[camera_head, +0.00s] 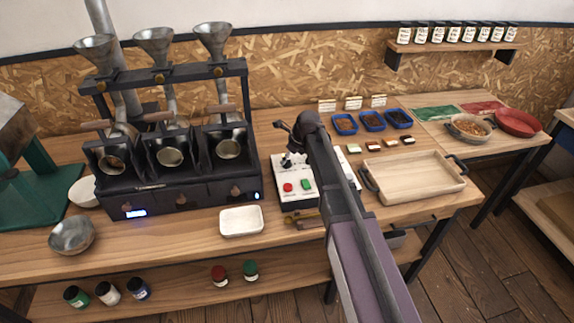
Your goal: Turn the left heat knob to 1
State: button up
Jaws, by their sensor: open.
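A black roaster (160,195) with three chutes and funnels stands on the left of the wooden bench. Its front panel carries three dark knobs. The left heat knob (127,207) is at the panel's left end, beside a lit blue display (137,212). Its pointer and any numbers are too small to read. My gripper (283,143) is open and appears empty, above the white control box to the right of the roaster. It is well apart from the left knob. My arm hides part of the bench and the box's right side.
The white control box (288,199) has red and green buttons. A wooden tray (415,195) is at right. Bottles (108,292) stand on the lower shelf.

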jog(key=shift+b+x, duration=0.75)
jog(key=shift+x, duration=0.35)
jog(key=c, duration=1.2)
